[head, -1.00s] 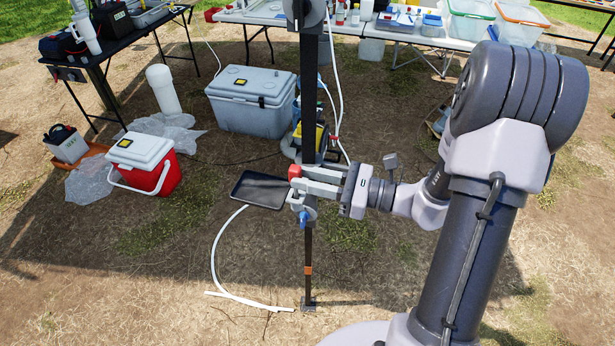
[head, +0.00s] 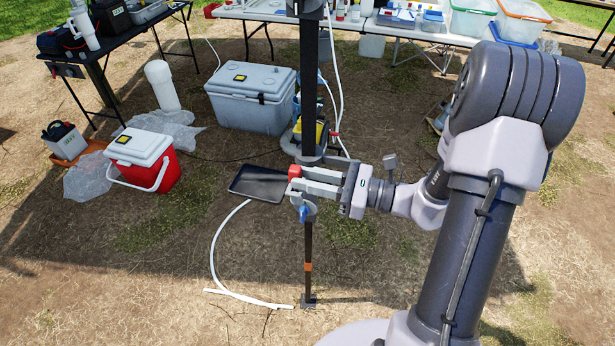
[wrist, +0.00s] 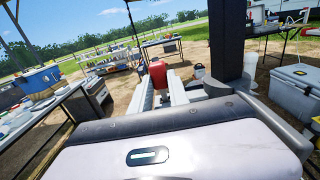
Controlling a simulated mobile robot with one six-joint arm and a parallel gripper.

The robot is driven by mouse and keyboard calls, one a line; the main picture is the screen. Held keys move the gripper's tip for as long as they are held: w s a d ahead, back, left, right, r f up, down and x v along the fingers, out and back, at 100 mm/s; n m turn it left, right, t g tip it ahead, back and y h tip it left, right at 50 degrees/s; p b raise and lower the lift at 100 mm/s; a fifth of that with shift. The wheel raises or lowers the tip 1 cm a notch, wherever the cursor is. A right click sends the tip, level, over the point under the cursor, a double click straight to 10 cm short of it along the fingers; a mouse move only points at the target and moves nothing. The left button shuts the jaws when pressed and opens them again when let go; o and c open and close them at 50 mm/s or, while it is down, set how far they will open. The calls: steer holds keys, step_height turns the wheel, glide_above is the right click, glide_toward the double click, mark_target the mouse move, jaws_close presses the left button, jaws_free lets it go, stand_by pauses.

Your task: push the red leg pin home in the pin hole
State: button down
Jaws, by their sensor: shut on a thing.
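The red leg pin (head: 294,171) is at the fingertips of my gripper (head: 305,181), and the jaws are shut on it. In the wrist view the red pin (wrist: 158,73) stands between the two pale fingers. The gripper reaches from the right to the dark upright leg (head: 309,95), near the collar where a thinner dark rod (head: 308,245) comes out below. A blue knob (head: 303,213) sits on the collar just under the fingers. The pin hole is hidden behind the fingers and pin, so I cannot tell how deep the pin sits.
A black tray (head: 260,184) lies on the ground left of the leg. A white hose (head: 216,250) curves on the ground to the rod's foot. A red and white cooler (head: 145,160) and a grey cooler (head: 250,95) stand farther back. Tables line the back.

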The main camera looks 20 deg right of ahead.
steer(key=shift+f+b, duration=0.9)
steer(key=shift+f, duration=0.3)
steer(key=c, duration=1.2)
jaws_free()
steer(key=p+v, duration=0.4)
steer(key=v, duration=1.3)
steer(key=shift+s+d+r, duration=0.1)
steer(key=shift+d, duration=0.05)
